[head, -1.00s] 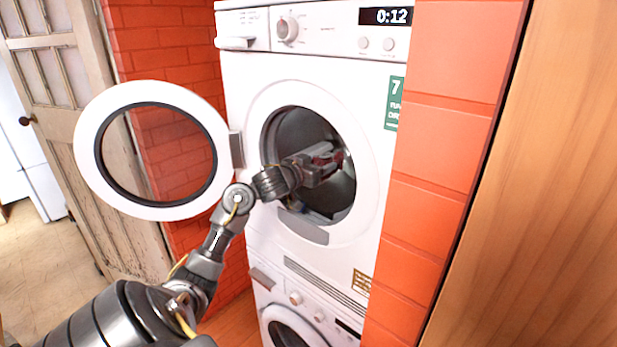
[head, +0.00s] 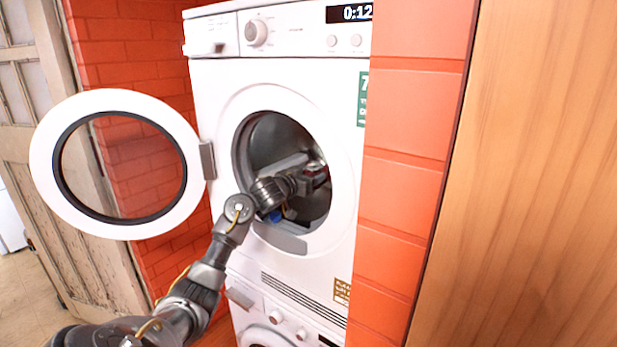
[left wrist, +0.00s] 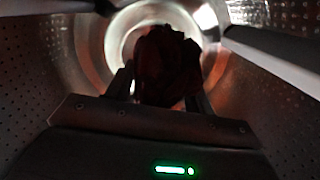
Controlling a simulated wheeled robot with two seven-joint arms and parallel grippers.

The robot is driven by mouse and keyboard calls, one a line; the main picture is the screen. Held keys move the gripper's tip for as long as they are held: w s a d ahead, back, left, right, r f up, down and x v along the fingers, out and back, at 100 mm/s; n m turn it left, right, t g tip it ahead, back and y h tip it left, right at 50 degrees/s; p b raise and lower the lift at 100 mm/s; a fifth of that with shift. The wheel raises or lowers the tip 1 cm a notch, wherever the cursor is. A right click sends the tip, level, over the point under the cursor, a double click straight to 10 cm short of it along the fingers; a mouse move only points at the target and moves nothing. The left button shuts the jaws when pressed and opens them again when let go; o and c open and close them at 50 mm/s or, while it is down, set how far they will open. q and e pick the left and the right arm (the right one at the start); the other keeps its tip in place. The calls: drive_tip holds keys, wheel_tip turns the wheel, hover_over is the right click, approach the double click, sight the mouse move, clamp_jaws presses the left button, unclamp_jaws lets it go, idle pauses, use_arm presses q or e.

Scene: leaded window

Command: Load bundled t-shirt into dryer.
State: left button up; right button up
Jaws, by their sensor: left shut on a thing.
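The dryer (head: 215,90) is the white upper machine, with its round door (head: 45,170) swung open to the left. My left arm passes through the opening, and my left gripper (head: 318,174) is inside the drum (head: 275,140), mostly hidden by my wrist. In the left wrist view, the gripper (left wrist: 160,90) is shut on the dark red bundled t-shirt (left wrist: 167,62), held between the fingers in front of the drum's back. The perforated drum wall (left wrist: 45,75) surrounds it. My right gripper is not in view.
A blue item (head: 276,216) shows low in the drum opening, partly hidden by my wrist. Another white machine (head: 260,318) stands below the dryer. A red tiled wall (head: 405,190) and a wooden panel (head: 520,190) stand close on the right.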

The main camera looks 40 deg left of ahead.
use_arm(q)
drive_tip(key=o, duration=1.3)
drive_tip(key=shift+s, duration=0.25)
drive_tip(key=s, duration=0.3)
drive_tip(key=s+b, duration=0.1)
drive_tip(key=s, duration=0.3)
drive_tip(key=s+d+r+b, duration=0.1)
drive_tip(key=s, duration=0.2)
drive_tip(key=shift+s+d, duration=0.1)
drive_tip(key=shift+s, duration=0.05)
